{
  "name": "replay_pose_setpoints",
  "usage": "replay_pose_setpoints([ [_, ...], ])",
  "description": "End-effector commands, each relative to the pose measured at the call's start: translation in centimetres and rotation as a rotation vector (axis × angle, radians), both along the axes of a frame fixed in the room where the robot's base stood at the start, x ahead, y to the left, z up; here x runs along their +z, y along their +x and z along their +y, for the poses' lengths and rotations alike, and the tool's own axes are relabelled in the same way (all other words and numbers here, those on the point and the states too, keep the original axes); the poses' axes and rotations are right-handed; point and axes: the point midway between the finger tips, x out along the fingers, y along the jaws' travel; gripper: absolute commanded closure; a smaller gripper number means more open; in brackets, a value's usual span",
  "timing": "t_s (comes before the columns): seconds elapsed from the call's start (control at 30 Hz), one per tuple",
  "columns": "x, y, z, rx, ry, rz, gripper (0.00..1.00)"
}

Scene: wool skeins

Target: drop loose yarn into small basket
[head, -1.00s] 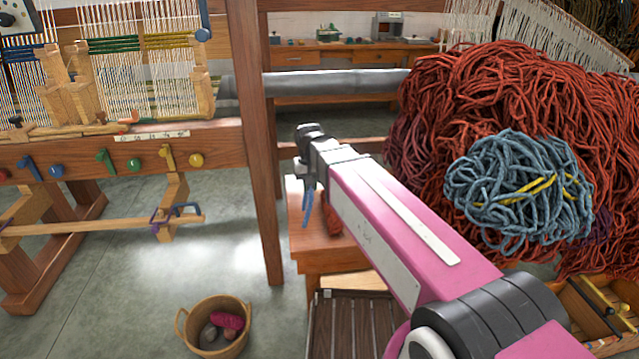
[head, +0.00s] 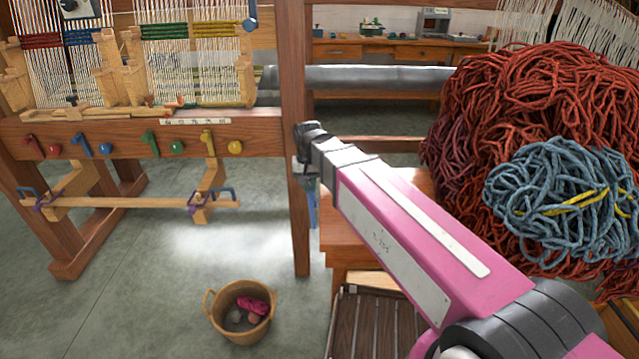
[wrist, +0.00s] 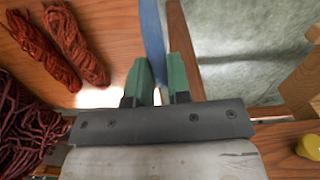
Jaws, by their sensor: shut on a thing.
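My gripper (head: 309,178) is held out at the end of my arm, pointing down beside a wooden post. In the wrist view its green fingers (wrist: 161,80) are shut on a blue strand of yarn (wrist: 152,35). The blue yarn also hangs below the gripper in the head view (head: 312,213). The small wicker basket (head: 240,331) stands on the floor, below and left of the gripper. It has two handles and holds a magenta skein (head: 252,305) and greyish balls. The yarn is above and apart from the basket.
A wooden post (head: 296,240) stands by the gripper. A wooden table (head: 345,225) is right of it; red skeins (wrist: 85,55) lie in the wrist view. A loom (head: 130,135) is at left. A large yarn heap (head: 520,90) fills the right. Floor around the basket is clear.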

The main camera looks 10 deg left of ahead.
Motion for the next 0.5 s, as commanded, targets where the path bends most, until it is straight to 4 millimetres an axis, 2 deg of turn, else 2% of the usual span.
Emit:
replay_pose_setpoints([
  [0.5,0.2,-2.8,5.6,0.002,0.000,0.000,0.94],
])
